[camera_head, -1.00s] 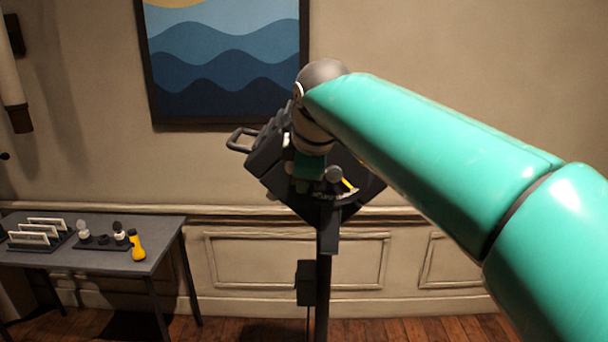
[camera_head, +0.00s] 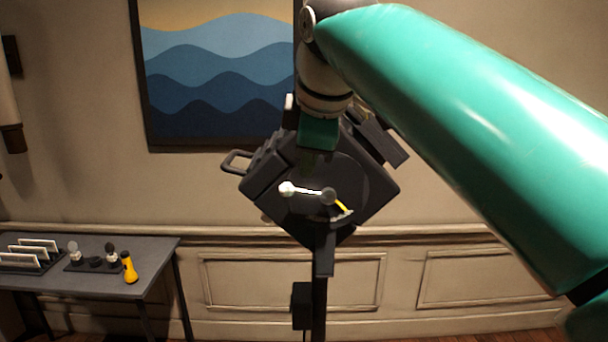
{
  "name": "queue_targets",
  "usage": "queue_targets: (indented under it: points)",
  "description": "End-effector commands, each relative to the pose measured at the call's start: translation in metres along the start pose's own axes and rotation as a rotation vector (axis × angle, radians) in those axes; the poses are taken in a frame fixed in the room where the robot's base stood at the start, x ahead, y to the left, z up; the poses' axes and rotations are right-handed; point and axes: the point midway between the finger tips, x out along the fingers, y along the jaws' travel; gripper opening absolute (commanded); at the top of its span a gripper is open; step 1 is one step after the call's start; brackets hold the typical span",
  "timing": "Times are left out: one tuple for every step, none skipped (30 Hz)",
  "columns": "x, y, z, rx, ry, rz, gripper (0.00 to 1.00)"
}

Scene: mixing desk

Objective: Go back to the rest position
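My teal arm comes in from the right and bends down at a grey and white wrist near the middle. My gripper (camera_head: 314,160) hangs below the wrist's green block, in front of the dark device. Its fingers are dark against the dark device, so I cannot tell whether they are open or shut. The device (camera_head: 265,182) is a tilted black box on a pole. Its face shows a lever (camera_head: 307,191) with a pale ball at its left end and a grey hub at its right, beside a yellow mark (camera_head: 342,206). The gripper appears above the lever.
A grey table (camera_head: 150,262) stands at the lower left. It bears a rack of white plates (camera_head: 38,246), a dark tray (camera_head: 78,268) with small knobs and a yellow bottle-shaped object (camera_head: 130,268). A wave picture (camera_head: 215,75) hangs on the wall behind. The lower right floor area looks clear.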

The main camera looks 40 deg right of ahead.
Motion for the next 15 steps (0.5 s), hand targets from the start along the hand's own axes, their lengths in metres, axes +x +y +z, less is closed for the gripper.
queue_targets:
  points:
    - [-0.0057,0.0003,0.0002,0.001,0.0,0.001,0.2]
    - [-0.0081,0.0001,0.0004,0.001,0.0,0.0,0.2]
    - [-0.0107,0.0,0.0003,0.001,0.0,0.0,0.2]
    - [-0.0121,0.0001,0.0003,0.001,0.0,0.0,0.2]
    - [-0.0131,0.0,0.0003,0.001,0.0,0.0,0.2]
    - [-0.0139,0.0,0.0003,0.0,0.0,0.0,0.2]
    - [-0.0141,-0.0001,0.0003,0.0,0.0,0.0,0.2]
    - [-0.0141,-0.0001,0.0002,0.0,0.0,0.0,0.2]
    - [-0.014,-0.0002,0.0002,0.0,0.0,0.0,0.2]
    - [-0.0139,-0.0002,0.0002,0.0,0.0,0.0,0.2]
    - [-0.0139,-0.0002,0.0002,0.0,0.0,0.0,0.2]
    - [-0.0138,-0.0002,0.0002,0.0,0.0,0.0,0.2]
    - [-0.0138,-0.0002,0.0002,0.0,0.0,0.0,0.2]
    - [-0.0137,-0.0002,0.0002,0.0,0.0,0.0,0.2]
    - [-0.0137,-0.0002,0.0002,0.0,0.0,0.0,0.2]
